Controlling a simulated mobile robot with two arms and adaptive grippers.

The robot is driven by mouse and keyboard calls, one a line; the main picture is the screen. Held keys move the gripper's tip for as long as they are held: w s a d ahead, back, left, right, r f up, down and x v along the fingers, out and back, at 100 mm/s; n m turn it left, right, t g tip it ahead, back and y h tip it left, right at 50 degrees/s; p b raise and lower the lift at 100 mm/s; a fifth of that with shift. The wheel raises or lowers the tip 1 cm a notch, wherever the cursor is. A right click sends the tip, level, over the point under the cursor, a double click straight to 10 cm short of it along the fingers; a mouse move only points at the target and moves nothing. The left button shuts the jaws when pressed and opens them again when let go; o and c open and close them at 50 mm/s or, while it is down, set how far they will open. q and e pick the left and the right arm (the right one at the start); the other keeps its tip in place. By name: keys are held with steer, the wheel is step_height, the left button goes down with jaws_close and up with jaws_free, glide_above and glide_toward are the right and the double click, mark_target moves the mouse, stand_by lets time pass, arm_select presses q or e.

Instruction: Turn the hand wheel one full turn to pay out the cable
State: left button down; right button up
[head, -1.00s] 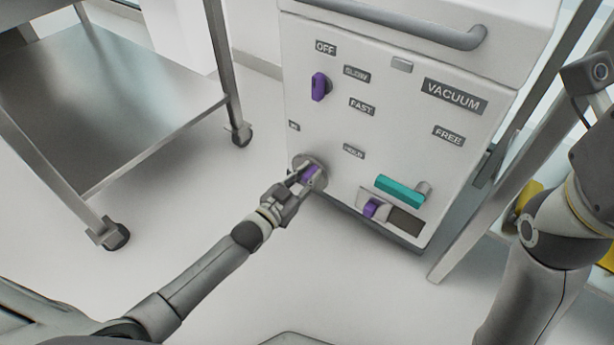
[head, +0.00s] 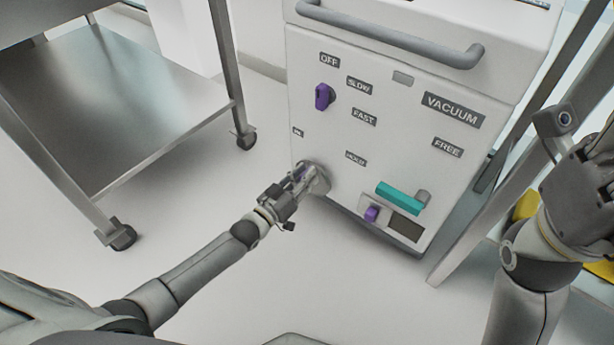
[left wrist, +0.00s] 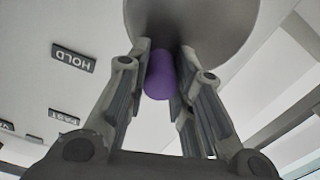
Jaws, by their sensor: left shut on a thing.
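The hand wheel (head: 321,181) is a grey disc with a purple grip, low on the left of the white machine's front panel. My left gripper (head: 302,178) is at the wheel, its fingers shut on the purple grip. In the left wrist view the purple grip (left wrist: 159,76) stands between the two fingers, with the grey disc of the wheel (left wrist: 225,22) behind it. In the head view the fingers hide most of the grip. No cable shows. My right arm (head: 530,262) is at the right edge; its fingers are not visible.
The panel (head: 400,130) also carries a purple knob (head: 322,97), a teal lever (head: 398,198), and a small purple knob (head: 372,214) beside a dark window. A metal cart (head: 130,120) stands at left. A grey post (head: 510,180) stands right of the machine. Floor in front is clear.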

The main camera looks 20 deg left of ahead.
arm_select(q)
steer(key=shift+w+a+n, duration=0.1)
steer(key=shift+a+n, duration=0.2)
steer(key=shift+n, duration=0.4)
steer(key=c, duration=1.3)
jaws_free()
steer(key=shift+o, duration=0.2)
steer(key=v, duration=1.2)
